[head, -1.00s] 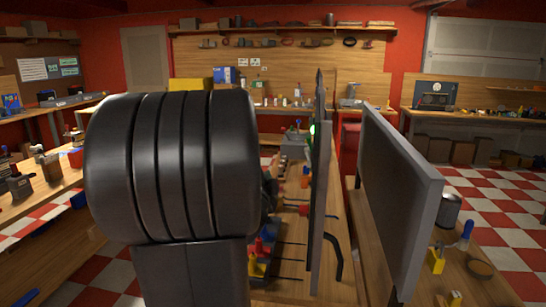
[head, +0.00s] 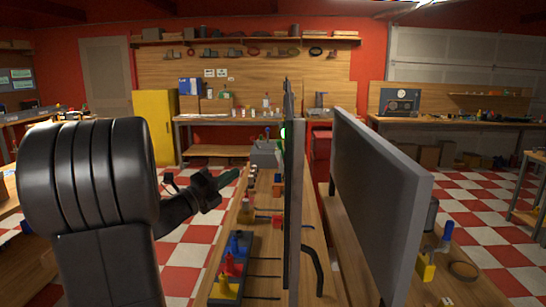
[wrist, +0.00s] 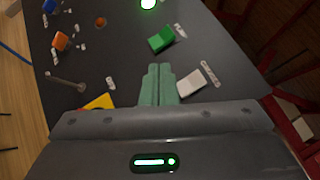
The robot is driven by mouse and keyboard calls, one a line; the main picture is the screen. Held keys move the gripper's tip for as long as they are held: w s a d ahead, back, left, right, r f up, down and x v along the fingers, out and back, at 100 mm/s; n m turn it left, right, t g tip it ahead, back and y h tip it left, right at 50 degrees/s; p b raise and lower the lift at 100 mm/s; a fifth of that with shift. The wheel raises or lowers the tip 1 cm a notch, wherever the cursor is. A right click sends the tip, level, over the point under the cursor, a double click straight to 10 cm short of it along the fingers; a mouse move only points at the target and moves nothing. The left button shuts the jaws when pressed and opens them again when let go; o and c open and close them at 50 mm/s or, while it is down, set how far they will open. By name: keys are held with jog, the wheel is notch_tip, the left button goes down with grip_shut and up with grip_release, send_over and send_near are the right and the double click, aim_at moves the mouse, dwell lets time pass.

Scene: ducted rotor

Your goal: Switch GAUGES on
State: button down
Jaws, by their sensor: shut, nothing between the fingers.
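My gripper (wrist: 157,84) shows in the wrist view with its green fingers together and nothing between them. It points at a dark panel (wrist: 125,55) with coloured switches. A green rocker (wrist: 161,39) lies just beyond the fingertips, and a white rocker (wrist: 191,82) lies to their right. A yellow switch (wrist: 98,102) is partly hidden by the gripper body. The small labels are unreadable, so I cannot tell which switch is GAUGES. In the head view the panel (head: 292,200) is edge-on, and my gripper (head: 230,176) is left of it, apart from it.
The wrist view also shows an orange switch (wrist: 60,41), a blue switch (wrist: 48,5), a metal lever (wrist: 66,83) and a lit green lamp (wrist: 148,3). A grey board (head: 375,190) stands right of the panel. Coloured parts (head: 232,262) sit on the bench left of it.

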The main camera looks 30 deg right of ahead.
aim_at(280, 161)
jog(key=s+d+r+p, duration=0.3)
jog(key=s+d+p, duration=0.1)
jog(key=d, duration=0.3)
jog(key=shift+r, duration=0.4)
jog(key=shift+s, duration=0.1)
dwell(1.9)
jog(key=shift+s+d+r+b, duration=0.15)
jog(key=shift+d+b, duration=0.1)
jog(key=shift+b, duration=0.15)
jog(key=shift+s+d+r, duration=0.2)
jog(key=shift+s+d, duration=0.05)
jog(key=shift+d, duration=0.1)
dwell(0.6)
jog(key=shift+w+a+f+b, duration=0.35)
jog(key=shift+w+a+b, duration=0.1)
jog(key=shift+a+b, duration=0.25)
